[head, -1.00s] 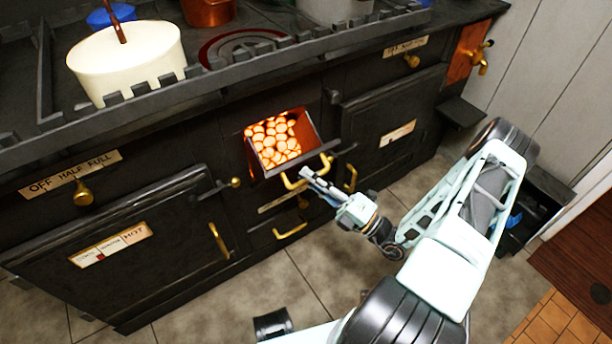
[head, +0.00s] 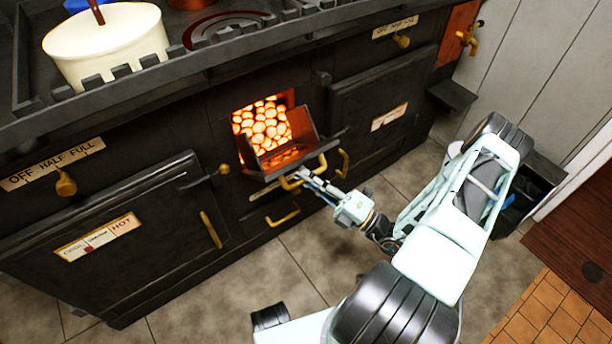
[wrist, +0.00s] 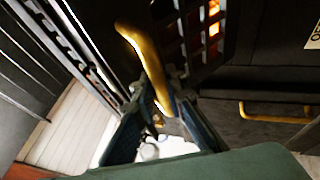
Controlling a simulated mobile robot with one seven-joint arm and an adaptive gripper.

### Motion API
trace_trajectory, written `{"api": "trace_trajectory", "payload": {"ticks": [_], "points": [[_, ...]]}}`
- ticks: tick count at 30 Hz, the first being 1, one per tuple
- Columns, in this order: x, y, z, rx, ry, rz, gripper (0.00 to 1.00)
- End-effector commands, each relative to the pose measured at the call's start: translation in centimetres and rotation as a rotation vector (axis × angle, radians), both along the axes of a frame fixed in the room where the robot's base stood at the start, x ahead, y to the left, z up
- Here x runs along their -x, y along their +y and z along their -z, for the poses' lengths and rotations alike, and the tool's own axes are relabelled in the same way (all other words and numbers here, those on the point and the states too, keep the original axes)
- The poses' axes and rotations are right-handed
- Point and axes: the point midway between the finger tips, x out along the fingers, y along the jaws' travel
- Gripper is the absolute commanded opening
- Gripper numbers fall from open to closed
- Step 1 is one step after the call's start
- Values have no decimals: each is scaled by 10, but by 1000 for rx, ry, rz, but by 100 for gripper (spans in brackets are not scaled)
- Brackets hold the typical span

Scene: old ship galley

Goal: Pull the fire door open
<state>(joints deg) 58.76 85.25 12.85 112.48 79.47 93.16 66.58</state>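The fire door (head: 291,153) is a dark metal hatch in the middle of the black range. It is tilted outward from the top, and glowing coals (head: 262,122) show in the opening behind it. A curved brass handle (head: 317,167) runs along its front. My gripper (head: 298,176) is at the left part of this handle. In the wrist view the brass handle (wrist: 146,55) passes between the two fingers of my gripper (wrist: 162,98), which are closed in on it. The door's slotted grate (wrist: 195,38) shows beside it with an orange glow.
Oven doors stand on the left (head: 120,225) and right (head: 385,105) of the hatch. A lower drawer with a brass handle (head: 283,216) is below it. A cream pot (head: 108,45) stands on the range top. The tiled floor (head: 235,290) in front is clear.

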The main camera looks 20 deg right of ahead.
Motion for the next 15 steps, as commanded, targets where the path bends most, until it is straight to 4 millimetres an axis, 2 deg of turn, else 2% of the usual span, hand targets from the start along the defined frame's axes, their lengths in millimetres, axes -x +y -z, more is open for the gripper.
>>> {"api": "trace_trajectory", "payload": {"ticks": [1,4,5,15], "points": [[0,0,-2,-3,-4,0,17],[0,0,-2,-3,-4,0,28],[0,0,-2,-3,-4,0,29],[0,-1,0,-1,-2,2,29]]}}
